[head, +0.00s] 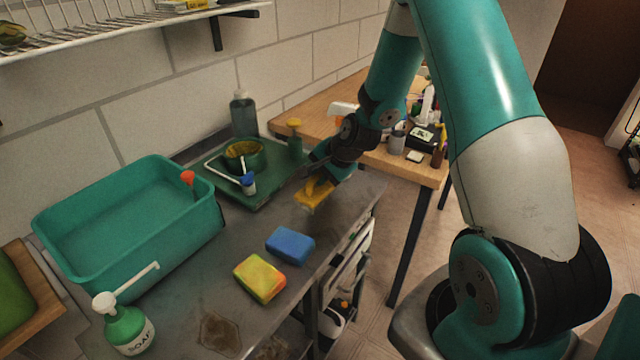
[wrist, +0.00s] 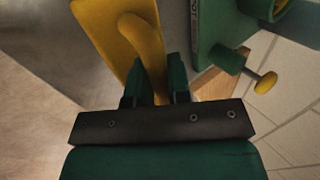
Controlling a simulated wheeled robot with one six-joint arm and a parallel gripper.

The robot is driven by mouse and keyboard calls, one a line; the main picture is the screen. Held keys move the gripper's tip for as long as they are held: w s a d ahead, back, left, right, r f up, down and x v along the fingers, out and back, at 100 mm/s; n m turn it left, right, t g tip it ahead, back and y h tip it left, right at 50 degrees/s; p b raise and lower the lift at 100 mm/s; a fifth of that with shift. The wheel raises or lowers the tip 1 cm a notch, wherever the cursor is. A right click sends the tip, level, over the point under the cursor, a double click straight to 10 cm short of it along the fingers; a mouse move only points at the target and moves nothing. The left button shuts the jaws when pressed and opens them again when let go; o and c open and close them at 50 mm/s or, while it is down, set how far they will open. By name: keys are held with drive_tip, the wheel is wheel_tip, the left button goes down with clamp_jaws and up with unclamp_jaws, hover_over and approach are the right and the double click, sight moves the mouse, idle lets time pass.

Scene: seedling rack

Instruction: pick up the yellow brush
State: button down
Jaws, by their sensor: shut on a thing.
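The yellow brush (head: 313,193) is near the right edge of the grey metal counter (head: 215,262). In the wrist view the brush (wrist: 100,28) shows a flat yellow body with a curved yellow handle. My gripper (head: 318,172) comes down over it from the upper right. In the wrist view my gripper (wrist: 155,85) is shut on the handle, with a dark finger on each side. Whether the brush touches the counter or is held just above it, I cannot tell.
A green tray (head: 268,200) with a bowl (head: 244,155) and a blue-headed brush (head: 248,183) is left of my gripper. A blue sponge (head: 290,245), a yellow sponge (head: 260,279), a teal basin (head: 130,235) and a soap bottle (head: 129,330) stand nearer. A wooden table (head: 425,172) is behind.

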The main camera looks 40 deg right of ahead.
wheel_tip(320, 180, up, 18)
drive_tip(key=b, duration=0.1)
drive_tip(key=shift+f, duration=0.25)
drive_tip(key=c, duration=1.6)
unclamp_jaws()
clamp_jaws()
